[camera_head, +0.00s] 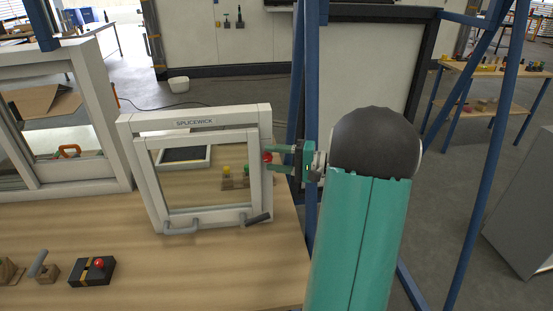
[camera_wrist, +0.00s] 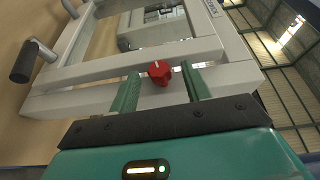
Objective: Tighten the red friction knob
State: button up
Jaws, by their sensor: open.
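The red friction knob (camera_wrist: 159,72) sits on a metal strip on the side of the white window frame (camera_wrist: 95,98). In the wrist view it lies between the tips of the two green fingers of my gripper (camera_wrist: 164,86), which are open. I cannot tell whether either finger touches it. In the head view the knob (camera_head: 267,157) shows as a small red spot at the frame's right side, partly hidden by the fingers. My gripper (camera_head: 279,160) reaches it from the right. The small window frame (camera_head: 262,189) stands upright on the bench, marked "SPLICEWICK".
The wooden bench (camera_head: 190,270) holds a black box with a red ball knob (camera_head: 93,270) and a small lever block (camera_head: 44,270) at front left. A larger white window (camera_head: 108,130) stands left. Blue posts (camera_head: 313,120) rise close by my arm. Grey handles (camera_head: 180,228) project from the small frame.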

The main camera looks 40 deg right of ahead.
jog(key=c, duration=1)
jog(key=shift+f+t, duration=0.15)
jog(key=shift+t, duration=0.15)
jog(key=m+t+y, duration=0.1)
jog(key=m+t, duration=0.1)
jog(key=t, duration=0.1)
jog(key=shift+f+y, duration=0.4)
jog(key=shift+a+f+m+t, duration=0.1)
jog(key=shift+f+m+t, duration=0.05)
jog(key=shift+m+t, duration=0.5)
jog(key=shift+f+m+t, duration=0.1)
jog(key=shift+m+t, duration=0.35)
jog(key=shift+t, duration=0.4)
jog(key=shift+w, duration=0.1)
